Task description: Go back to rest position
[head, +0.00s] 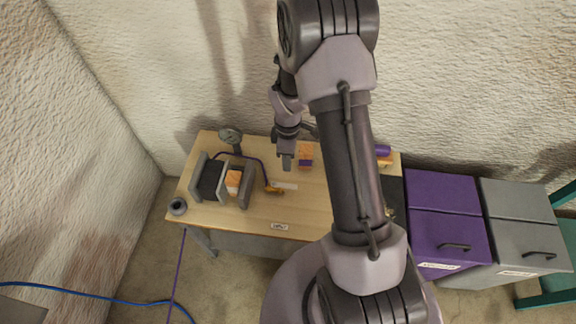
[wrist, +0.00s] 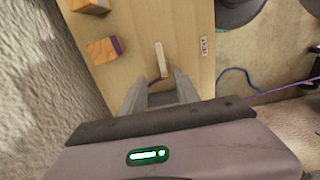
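My gripper (head: 287,163) hangs over the wooden table (head: 255,215), left of the orange and purple blocks in the head view. In the wrist view its two fingers (wrist: 158,80) stand apart, with no object clearly held between them. A pale strip (wrist: 161,58) lies on the table just beyond the fingertips; it also shows in the head view (head: 285,186). An orange block with a purple side (wrist: 103,50) lies to the left in the wrist view. My arm hides part of the table's right side in the head view.
A grey fixture (head: 246,188) holds an orange and white block at the table's left. A gauge (head: 230,135) stands behind it. A purple cabinet (head: 445,195) and a grey cabinet (head: 515,205) stand right of the table. A blue cable (head: 90,291) lies on the floor.

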